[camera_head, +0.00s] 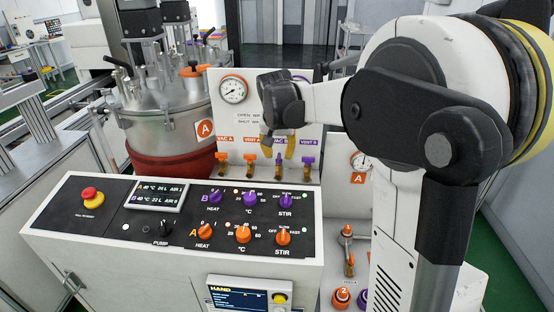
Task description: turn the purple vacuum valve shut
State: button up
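The valve panel (313,130) stands behind the console with a row of small valves along its lower edge. The purple vacuum valve (279,158) appears to be the third from the left; its label is partly covered by my gripper. My gripper (278,146) hangs just above and in front of it, its two fingers apart with a bit of panel showing between them. No contact with the valve is visible. A purple vent valve (308,161) sits to its right. The exact angle of the vacuum valve's handle is hard to tell.
Two orange valves (221,158) sit to the left on the same row. A pressure gauge (233,90) is above them. The steel vessel (165,105) stands left of the panel. The console (110,225) with knobs and a red stop button (92,197) fills the front.

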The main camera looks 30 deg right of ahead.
jog(key=shift+x, duration=1.35)
grip_shut()
